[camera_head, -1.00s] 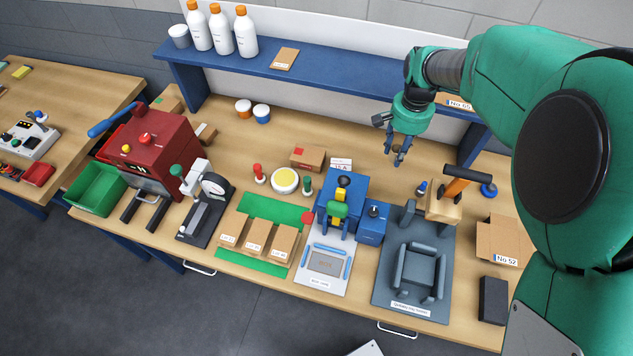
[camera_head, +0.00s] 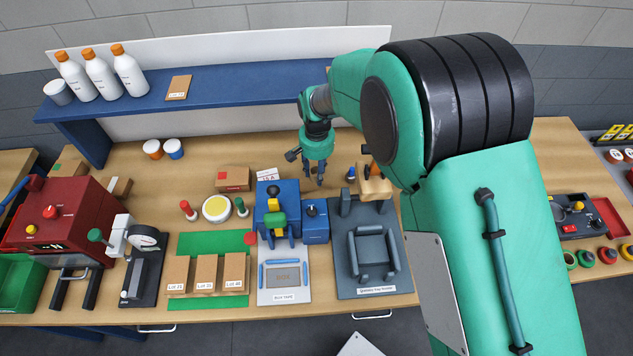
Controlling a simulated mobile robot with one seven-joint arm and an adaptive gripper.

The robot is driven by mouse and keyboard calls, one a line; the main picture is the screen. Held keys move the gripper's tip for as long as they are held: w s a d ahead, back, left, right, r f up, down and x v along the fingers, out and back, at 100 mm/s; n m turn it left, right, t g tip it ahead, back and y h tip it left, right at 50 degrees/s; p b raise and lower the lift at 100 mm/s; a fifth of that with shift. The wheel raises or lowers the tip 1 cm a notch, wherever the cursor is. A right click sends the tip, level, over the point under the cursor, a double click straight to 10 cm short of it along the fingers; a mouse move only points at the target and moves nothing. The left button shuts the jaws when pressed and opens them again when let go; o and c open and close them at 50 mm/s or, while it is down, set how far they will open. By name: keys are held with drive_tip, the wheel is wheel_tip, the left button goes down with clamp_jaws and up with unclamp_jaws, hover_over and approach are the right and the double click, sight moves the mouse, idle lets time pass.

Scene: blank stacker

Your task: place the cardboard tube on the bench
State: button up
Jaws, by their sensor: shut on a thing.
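My gripper (camera_head: 315,179) points down over the back part of the wooden bench (camera_head: 215,153), in front of the blue shelf and behind the blue press. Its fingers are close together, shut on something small. What they hold blends with the tan bench top, and I cannot make out its shape; no cardboard tube shows clearly anywhere else. I cannot tell whether the held thing touches the bench.
A blue press (camera_head: 279,208) and a grey fixture (camera_head: 374,250) stand in front of my gripper. A small cardboard box (camera_head: 232,179) is to its left, a wooden block (camera_head: 374,186) to its right. The blue shelf (camera_head: 220,87) runs behind. My arm hides the bench's right part.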

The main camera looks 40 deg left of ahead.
sight(317, 187)
drive_tip(key=shift+f, duration=0.7)
drive_tip(key=shift+f, duration=1.9)
drive_tip(key=shift+f+b, duration=0.2)
drive_tip(key=shift+b, duration=0.1)
drive_tip(key=o, duration=0.7)
drive_tip(key=shift+o, duration=0.3)
drive_tip(key=shift+r, duration=0.2)
wheel_tip(317, 187, up, 12)
drive_tip(key=p, duration=0.1)
